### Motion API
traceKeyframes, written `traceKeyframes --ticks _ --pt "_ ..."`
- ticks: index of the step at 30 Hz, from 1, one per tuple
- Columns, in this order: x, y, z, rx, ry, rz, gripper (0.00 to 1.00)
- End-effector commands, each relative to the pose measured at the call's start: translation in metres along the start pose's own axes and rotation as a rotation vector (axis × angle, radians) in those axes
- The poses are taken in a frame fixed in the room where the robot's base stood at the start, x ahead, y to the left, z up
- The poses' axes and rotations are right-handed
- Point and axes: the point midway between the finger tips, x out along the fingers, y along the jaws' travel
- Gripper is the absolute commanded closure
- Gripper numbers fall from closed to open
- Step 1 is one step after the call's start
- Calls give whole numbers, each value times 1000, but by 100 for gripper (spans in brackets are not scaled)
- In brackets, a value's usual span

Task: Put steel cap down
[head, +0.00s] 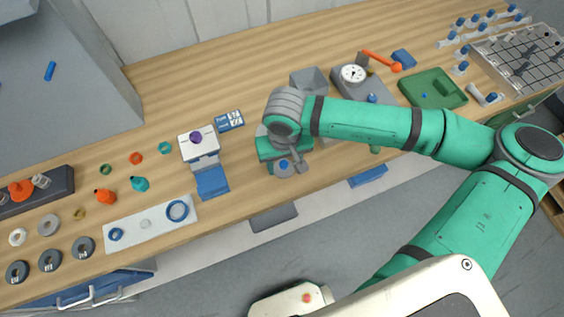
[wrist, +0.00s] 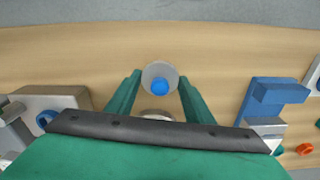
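A grey round steel cap (wrist: 147,76) with a blue centre sits between the two green fingertips of my gripper (wrist: 160,80) in the wrist view. The fingertips meet its left and right edges, so my gripper looks shut on it. In the head view the cap (head: 284,170) shows at the end of my gripper (head: 285,160), over the front part of the wooden bench (head: 240,200). The gap between cap and bench is hard to judge. A second round metallic thing (wrist: 155,115) lies nearer my palm, partly hidden by my gripper.
A white device with a purple top (head: 197,143) and a blue block (head: 212,182) stand to the left. A white plate with blue rings (head: 145,224) lies farther left. A green tray (head: 432,88) and dial gauge (head: 353,74) stand right. Bare wood lies left of my gripper.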

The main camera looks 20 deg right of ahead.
Motion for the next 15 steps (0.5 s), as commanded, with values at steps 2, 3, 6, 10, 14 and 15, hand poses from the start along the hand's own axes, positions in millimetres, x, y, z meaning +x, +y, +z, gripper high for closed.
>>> traceKeyframes --ticks 2,3,6,10,14,15 --pt "0 -2 0 -4 0 0 35" --pt "0 -3 -1 -6 0 0 35" --pt "0 -4 -1 -9 0 -1 35" --pt "0 -5 -1 -11 0 -1 35" --pt "-6 -5 -1 -11 1 0 35" --pt "-11 -4 -1 -11 2 2 35"
